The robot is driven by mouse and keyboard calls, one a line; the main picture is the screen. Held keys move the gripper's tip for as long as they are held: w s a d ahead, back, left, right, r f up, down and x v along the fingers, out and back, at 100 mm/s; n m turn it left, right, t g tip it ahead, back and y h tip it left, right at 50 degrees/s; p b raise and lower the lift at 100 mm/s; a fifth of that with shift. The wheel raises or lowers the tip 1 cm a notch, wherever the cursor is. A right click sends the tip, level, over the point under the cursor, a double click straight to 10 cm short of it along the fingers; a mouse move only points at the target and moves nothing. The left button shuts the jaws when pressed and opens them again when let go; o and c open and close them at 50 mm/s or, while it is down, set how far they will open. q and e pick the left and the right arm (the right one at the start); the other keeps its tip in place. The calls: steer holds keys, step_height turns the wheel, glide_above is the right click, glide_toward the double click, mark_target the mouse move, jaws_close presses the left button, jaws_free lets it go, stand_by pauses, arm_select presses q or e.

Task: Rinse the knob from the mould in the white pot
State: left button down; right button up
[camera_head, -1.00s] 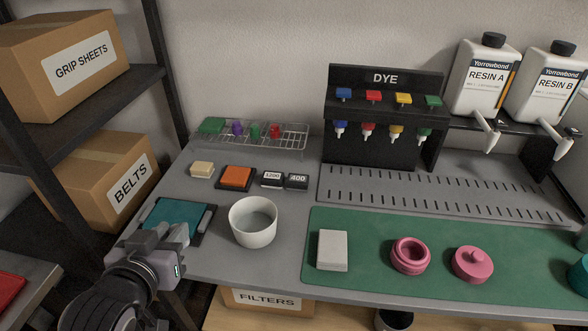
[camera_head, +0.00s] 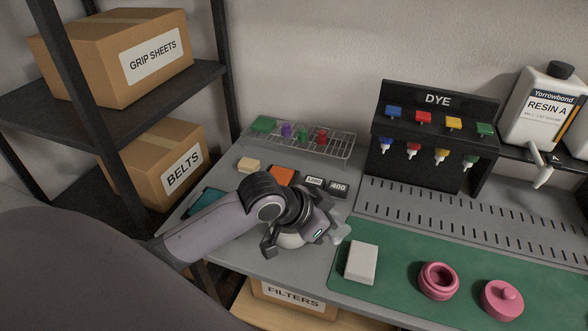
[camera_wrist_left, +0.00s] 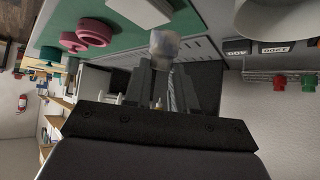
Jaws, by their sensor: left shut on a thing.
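My left gripper (camera_wrist_left: 165,80) is shut on a small pale, cloudy knob (camera_wrist_left: 165,44), which sticks out beyond the fingertips in the left wrist view. In the head view my left gripper (camera_head: 328,232) is over the right side of the white pot (camera_head: 290,241), and the pale knob (camera_head: 341,233) shows at its tip. My arm hides most of the pot there. The white pot (camera_wrist_left: 278,16) also shows at the top right of the left wrist view, apart from the knob. The pink mould ring (camera_head: 438,281) and pink mould lid (camera_head: 502,299) lie apart on the green mat. My right gripper is out of view.
A pale block (camera_head: 361,262) lies on the green mat (camera_head: 400,250), just right of my gripper. Behind are the orange pad (camera_head: 283,175), black 400 block (camera_head: 338,187), wire rack (camera_head: 340,145) and dye stand (camera_head: 420,165). A teal pad (camera_head: 207,203) is partly behind my arm.

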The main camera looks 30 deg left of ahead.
arm_select(q)
steer(key=w+a+r+m+g+y+p, duration=0.1)
steer(key=a+r+g, duration=0.1)
steer(key=a, duration=0.4)
steer(key=w+a+r+m+g+p, duration=0.1)
steer(key=a+r+g+p, duration=0.1)
steer(key=a, duration=0.4)
steer(key=shift+d+f+b, duration=0.15)
steer(key=shift+f+b, duration=0.6)
steer(key=shift+f, duration=1.65)
steer(key=shift+d+f+b, duration=0.15)
steer(key=shift+f+b, duration=0.6)
steer(key=shift+f, duration=1.6)
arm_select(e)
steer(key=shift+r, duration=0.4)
arm_select(q)
step_height(320, 180, up, 9)
steer(key=p, duration=0.3)
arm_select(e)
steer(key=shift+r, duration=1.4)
arm_select(q)
steer(key=shift+r, duration=0.1)
